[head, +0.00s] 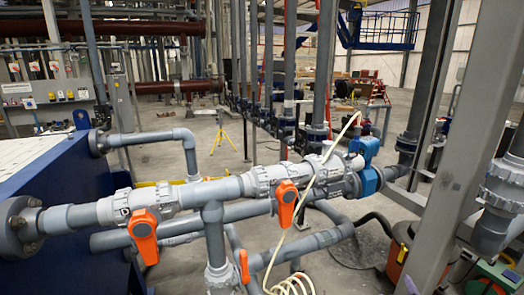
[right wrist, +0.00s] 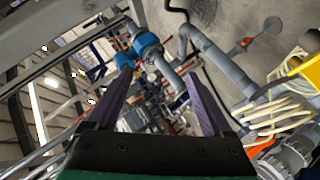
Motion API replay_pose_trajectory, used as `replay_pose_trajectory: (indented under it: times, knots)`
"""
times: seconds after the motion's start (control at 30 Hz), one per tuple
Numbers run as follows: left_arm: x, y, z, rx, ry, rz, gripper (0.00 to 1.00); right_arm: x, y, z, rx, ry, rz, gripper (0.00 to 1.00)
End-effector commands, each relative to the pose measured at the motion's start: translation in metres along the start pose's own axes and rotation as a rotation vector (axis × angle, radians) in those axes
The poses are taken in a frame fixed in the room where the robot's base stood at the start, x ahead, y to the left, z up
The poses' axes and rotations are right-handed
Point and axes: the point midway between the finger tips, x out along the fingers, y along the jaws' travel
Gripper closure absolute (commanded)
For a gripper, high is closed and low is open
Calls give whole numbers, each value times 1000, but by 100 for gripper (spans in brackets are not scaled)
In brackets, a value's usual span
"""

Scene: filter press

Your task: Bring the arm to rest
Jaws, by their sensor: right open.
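My right gripper (right wrist: 158,100) shows in the right wrist view with its two dark fingers spread apart. Nothing is between the fingers; pipes and the hall floor show beyond them. In the head view neither gripper is visible. Grey pipes (head: 240,186) with orange valve handles (head: 144,237) and (head: 287,204) cross the foreground there. A blue actuator (head: 368,180) sits at the right end of the pipe run, and a blue valve body (right wrist: 148,46) shows beyond the fingers in the right wrist view.
A blue tank (head: 60,180) fills the left side. A grey steel column (head: 450,150) stands at the right. A pale coiled hose (head: 290,286) hangs from the pipes, and a coil (right wrist: 275,108) shows at the right of the wrist view. Open floor (head: 255,125) lies behind the pipes.

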Motion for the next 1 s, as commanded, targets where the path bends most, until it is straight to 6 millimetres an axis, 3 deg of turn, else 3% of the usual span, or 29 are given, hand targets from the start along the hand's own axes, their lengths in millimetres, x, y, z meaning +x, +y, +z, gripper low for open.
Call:
replay_pose_trajectory:
  times: [0.1,0.2,0.47,0.5,0.77,0.87,0.97,1.0]
  knots:
    - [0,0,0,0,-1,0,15,-18,-52,42,188,-153,-237,15]
    - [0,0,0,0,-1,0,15,-39,-90,63,293,-263,-407,15]
    - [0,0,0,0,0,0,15,-114,-164,94,441,-508,-790,15]
    - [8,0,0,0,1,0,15,-99,-183,103,435,-513,-785,15]
    - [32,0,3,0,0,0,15,-47,-278,156,413,-546,-798,15]
    - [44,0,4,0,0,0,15,-30,-323,187,402,-562,-807,15]
    - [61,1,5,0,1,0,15,-15,-379,232,388,-584,-817,15]
    - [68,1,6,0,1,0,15,-11,-404,255,381,-596,-822,15]
